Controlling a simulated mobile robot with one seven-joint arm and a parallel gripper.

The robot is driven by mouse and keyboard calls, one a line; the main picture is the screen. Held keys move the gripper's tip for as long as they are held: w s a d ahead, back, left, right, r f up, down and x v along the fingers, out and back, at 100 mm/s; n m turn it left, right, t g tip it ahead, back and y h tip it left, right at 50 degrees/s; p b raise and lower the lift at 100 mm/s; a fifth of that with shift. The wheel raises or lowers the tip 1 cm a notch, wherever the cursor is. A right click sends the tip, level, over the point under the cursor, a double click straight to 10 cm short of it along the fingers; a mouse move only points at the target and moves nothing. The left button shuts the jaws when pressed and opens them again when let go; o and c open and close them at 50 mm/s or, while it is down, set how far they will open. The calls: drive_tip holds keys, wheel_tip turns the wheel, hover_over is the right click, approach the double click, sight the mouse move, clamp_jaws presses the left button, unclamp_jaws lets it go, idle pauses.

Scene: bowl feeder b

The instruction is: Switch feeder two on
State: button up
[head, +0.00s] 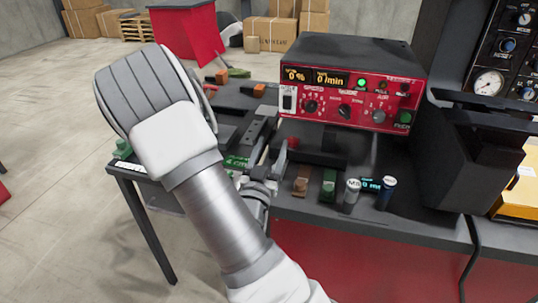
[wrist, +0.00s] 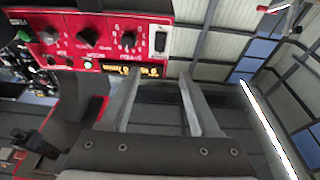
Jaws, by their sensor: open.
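A red feeder control unit (head: 340,95) with a dark top stands on the bench. Its displays read 0 % and 0/min, a green lamp (head: 361,82) is lit, and three knobs sit below. A rocker switch (head: 287,100) is at the panel's left end and a green button (head: 404,118) at its right. In the wrist view the panel (wrist: 105,40) appears upside down, with the rocker switch (wrist: 160,42) at its right end. My gripper (wrist: 160,80) is open and empty, its fingers apart below that end. It is partly hidden by my arm in the head view (head: 268,158). I cannot read a feeder number.
Small blocks (head: 301,183) and two small cylinders (head: 386,193) stand along the bench's front edge. A dark hopper-like housing (head: 465,150) and a gauge panel (head: 505,60) stand at the right. Tools lie on the bench behind my arm. Floor at the left is clear.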

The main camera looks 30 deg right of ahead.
drive_tip(key=shift+p+v, duration=1.15)
drive_tip(key=shift+p, duration=0.55)
drive_tip(key=shift+r, duration=0.1)
